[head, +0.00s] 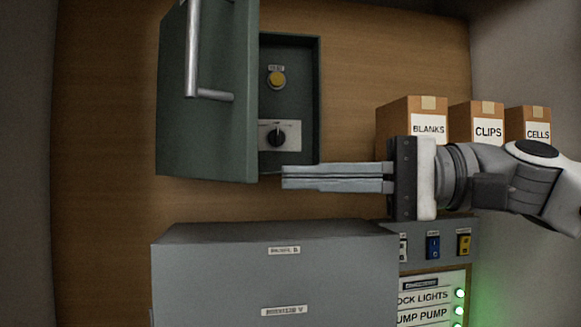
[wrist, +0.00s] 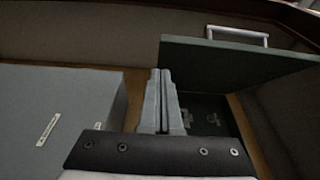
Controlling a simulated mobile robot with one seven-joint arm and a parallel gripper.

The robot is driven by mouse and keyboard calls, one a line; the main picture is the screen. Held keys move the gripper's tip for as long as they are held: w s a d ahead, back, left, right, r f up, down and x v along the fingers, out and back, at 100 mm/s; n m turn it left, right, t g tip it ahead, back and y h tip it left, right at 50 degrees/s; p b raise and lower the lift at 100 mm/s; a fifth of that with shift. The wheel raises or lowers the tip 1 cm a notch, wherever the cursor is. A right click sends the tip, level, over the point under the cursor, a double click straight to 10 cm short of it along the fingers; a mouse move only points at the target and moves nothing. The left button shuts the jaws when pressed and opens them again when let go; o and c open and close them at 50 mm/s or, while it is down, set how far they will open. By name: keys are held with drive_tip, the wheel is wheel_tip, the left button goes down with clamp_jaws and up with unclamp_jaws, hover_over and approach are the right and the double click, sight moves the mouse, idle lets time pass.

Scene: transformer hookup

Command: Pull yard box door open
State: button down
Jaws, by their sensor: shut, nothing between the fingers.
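The yard box (head: 318,105) is a dark green wall box in the head view. Its door (head: 207,110) stands open, swung out to the left, and carries a silver bar handle (head: 192,50). Inside are a yellow button (head: 276,80) and a black rotary knob (head: 277,138). My gripper (head: 284,177) is shut and empty, pointing left just below the box's opening, near the door's lower free corner. In the wrist view the gripper (wrist: 160,72) has the door (wrist: 235,62) beyond it on the right, with the handle (wrist: 238,35) on top. I cannot tell whether the fingers touch the door.
A grey cabinet (head: 270,245) stands below the box and also shows at left in the wrist view (wrist: 60,110). Cartons marked BLANKS (head: 410,115), CLIPS (head: 478,118) and CELLS (head: 530,120) stand behind my arm. A switch panel (head: 440,240) lies under my gripper.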

drive_tip(key=shift+s+a, duration=0.95)
drive_tip(key=shift+s, duration=0.2)
drive_tip(key=shift+s+a, duration=0.1)
